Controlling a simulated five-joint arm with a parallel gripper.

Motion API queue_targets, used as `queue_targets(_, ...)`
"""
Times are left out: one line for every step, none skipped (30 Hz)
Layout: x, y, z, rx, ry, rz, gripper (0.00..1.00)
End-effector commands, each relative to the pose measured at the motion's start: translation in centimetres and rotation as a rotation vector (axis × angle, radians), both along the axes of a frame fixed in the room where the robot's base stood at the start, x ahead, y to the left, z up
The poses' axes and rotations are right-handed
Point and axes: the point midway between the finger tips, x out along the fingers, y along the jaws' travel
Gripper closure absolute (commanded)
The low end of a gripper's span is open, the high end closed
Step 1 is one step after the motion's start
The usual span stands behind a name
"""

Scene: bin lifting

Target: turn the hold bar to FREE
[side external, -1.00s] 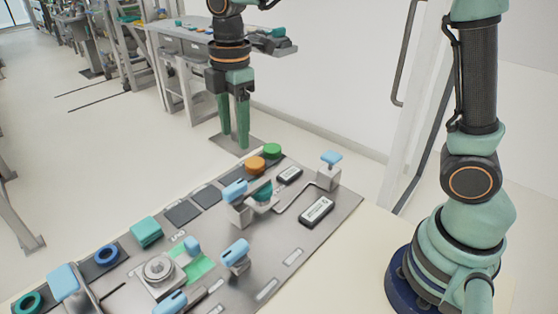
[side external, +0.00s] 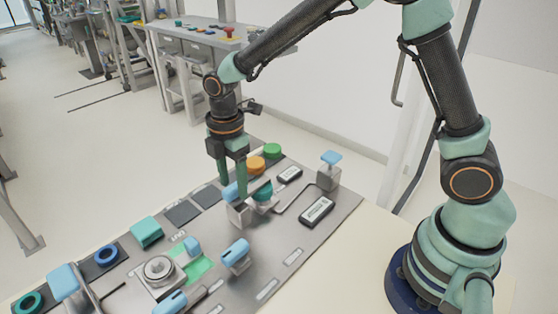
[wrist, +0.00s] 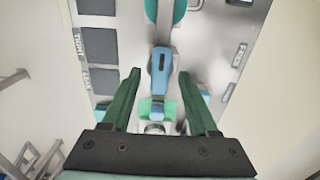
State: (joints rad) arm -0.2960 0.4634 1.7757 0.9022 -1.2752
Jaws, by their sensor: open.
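A blue handle (side external: 229,193) on a grey block (side external: 238,214) sits at the middle of the panel; it also shows in the wrist view (wrist: 161,75), with a dark slot on top. My gripper (side external: 234,190) is open and points down over it. In the wrist view, the green fingers (wrist: 160,75) lie one on each side of the handle with gaps. Whether the fingertips are down at its level is hard to tell. I cannot read FREE beside it, and cannot tell for sure that this handle is the hold bar.
A teal knob (side external: 263,190) stands close beside the handle. Other blue handles (side external: 236,253) (side external: 171,302), a round metal dial (side external: 159,269) and a blue-topped post (side external: 330,160) rise from the grey panel (side external: 285,225). Orange (side external: 256,164) and green (side external: 272,150) buttons sit at the back.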

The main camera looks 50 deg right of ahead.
Motion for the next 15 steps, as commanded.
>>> queue_targets(-0.06,-0.02,-0.37,-0.001,0.003,0.0,0.4)
queue_targets(-0.07,-0.02,-0.49,-0.001,0.003,0.0,0.4)
queue_targets(-0.06,-0.02,-0.61,-0.001,0.002,0.0,0.4)
queue_targets(-0.05,-0.02,-0.66,0.0,0.002,0.0,0.4)
queue_targets(-0.04,-0.02,-0.69,0.0,0.001,0.0,0.4)
queue_targets(-0.03,-0.01,-0.71,0.0,0.001,0.0,0.4)
queue_targets(-0.03,-0.01,-0.71,0.0,0.0,0.0,0.4)
queue_targets(-0.02,-0.01,-0.71,0.0,0.0,0.0,0.4)
queue_targets(-0.02,-0.01,-0.7,0.0,0.0,0.0,0.4)
queue_targets(-0.02,-0.01,-0.69,0.0,0.0,0.0,0.4)
queue_targets(-0.02,-0.01,-0.69,0.0,0.0,0.0,0.4)
queue_targets(-0.02,-0.01,-0.68,0.0,0.0,0.0,0.48)
queue_targets(-0.02,-0.01,-0.68,0.0,0.0,0.0,0.59)
queue_targets(-0.02,-0.01,-0.67,0.0,0.0,0.0,0.71)
queue_targets(-0.02,-0.01,-0.67,0.0,0.0,0.0,0.86)
